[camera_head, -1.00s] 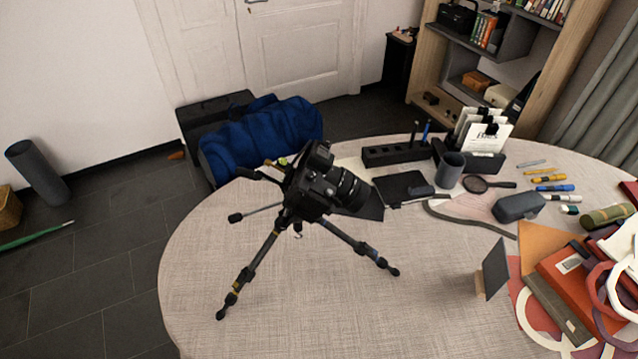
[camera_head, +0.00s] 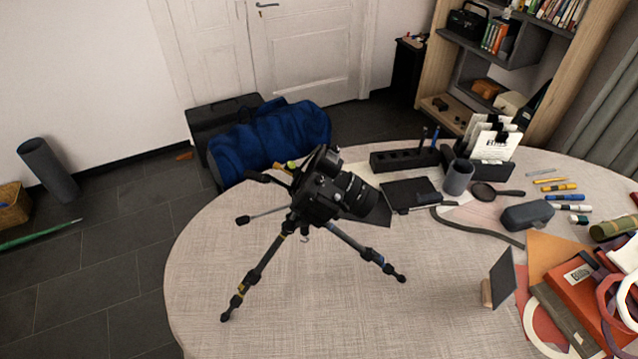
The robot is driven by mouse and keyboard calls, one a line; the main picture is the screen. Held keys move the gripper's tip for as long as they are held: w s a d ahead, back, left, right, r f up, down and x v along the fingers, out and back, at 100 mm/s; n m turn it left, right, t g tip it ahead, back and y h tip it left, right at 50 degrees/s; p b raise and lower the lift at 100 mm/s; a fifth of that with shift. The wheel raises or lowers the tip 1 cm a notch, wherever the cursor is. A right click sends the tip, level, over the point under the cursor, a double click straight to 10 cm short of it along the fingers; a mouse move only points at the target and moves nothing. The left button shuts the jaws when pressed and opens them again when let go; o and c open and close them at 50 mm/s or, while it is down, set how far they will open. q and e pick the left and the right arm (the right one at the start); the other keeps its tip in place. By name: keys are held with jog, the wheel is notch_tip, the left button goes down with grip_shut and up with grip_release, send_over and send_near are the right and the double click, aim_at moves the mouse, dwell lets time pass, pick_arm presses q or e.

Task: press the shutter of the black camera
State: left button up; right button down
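The black camera (camera_head: 318,198) is mounted on a small black tripod (camera_head: 259,268) that stands on the round table. The camera's lens (camera_head: 355,193) points to the right. The tripod's handle sticks out to the left of the camera. The shutter button is too small to make out. Neither my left gripper nor my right gripper shows in the head view.
The table (camera_head: 330,310) is clear in front of the tripod. A dark cup (camera_head: 458,177), black notebook (camera_head: 410,194), pencil case (camera_head: 528,214) and pens lie to the right. Books and tape rings crowd the right edge. A blue bag (camera_head: 270,137) lies behind the table.

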jog(key=shift+d, duration=0.25)
dwell(0.7)
jog(key=shift+a, duration=0.15)
dwell(0.5)
